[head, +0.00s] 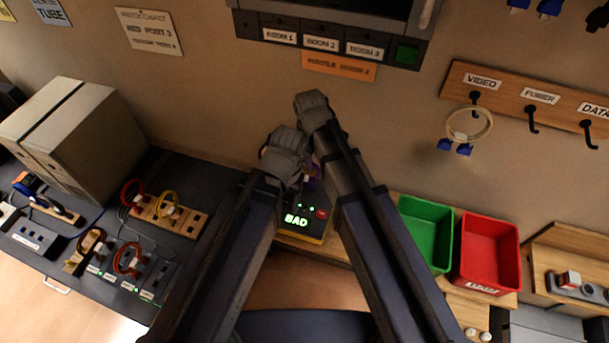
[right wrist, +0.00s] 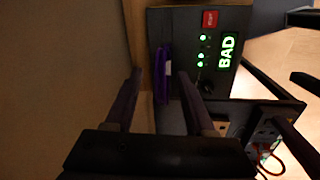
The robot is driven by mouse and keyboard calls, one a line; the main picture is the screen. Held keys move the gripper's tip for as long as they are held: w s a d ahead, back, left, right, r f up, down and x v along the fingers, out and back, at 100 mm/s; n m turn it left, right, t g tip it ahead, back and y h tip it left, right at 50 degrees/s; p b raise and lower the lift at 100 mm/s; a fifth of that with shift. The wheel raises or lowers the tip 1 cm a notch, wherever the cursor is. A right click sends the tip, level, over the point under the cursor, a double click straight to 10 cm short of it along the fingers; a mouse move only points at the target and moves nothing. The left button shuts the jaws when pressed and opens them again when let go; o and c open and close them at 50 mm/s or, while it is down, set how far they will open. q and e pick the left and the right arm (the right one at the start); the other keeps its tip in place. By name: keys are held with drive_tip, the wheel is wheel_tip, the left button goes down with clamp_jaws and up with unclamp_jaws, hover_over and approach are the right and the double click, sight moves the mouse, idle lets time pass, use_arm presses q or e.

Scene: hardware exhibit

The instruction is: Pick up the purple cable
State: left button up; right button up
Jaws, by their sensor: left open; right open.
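The purple cable (head: 311,168) is mostly hidden behind my grippers in the head view. In the right wrist view the purple cable (right wrist: 161,76) lies along the edge of a dark tester box (right wrist: 217,82), with a pale piece beside it. The box (head: 299,233) has green lights, a red button and a lit "BAD" display. My right gripper (right wrist: 159,72) is open, and the cable shows between its fingers; they do not visibly close on it. It is the upper gripper (head: 312,103) in the head view. My left gripper (head: 284,150) is open just below it, near the box.
Green (head: 426,233) and red (head: 488,251) bins stand right of the box. A hook rack (head: 525,97) holds a pale cable (head: 470,124). Red and yellow cables lie on the left bench (head: 200,168). A labelled wall unit (head: 330,42) is above my grippers.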

drive_tip(key=f+b, duration=0.2)
drive_tip(key=f, duration=0.1)
drive_tip(key=f+b, duration=0.1)
drive_tip(key=b, duration=0.1)
drive_tip(key=shift+w+f, duration=0.3)
drive_tip(key=shift+f, duration=0.05)
drive_tip(key=shift+r, duration=0.1)
drive_tip(key=shift+c, duration=0.4)
clamp_jaws()
idle(0.5)
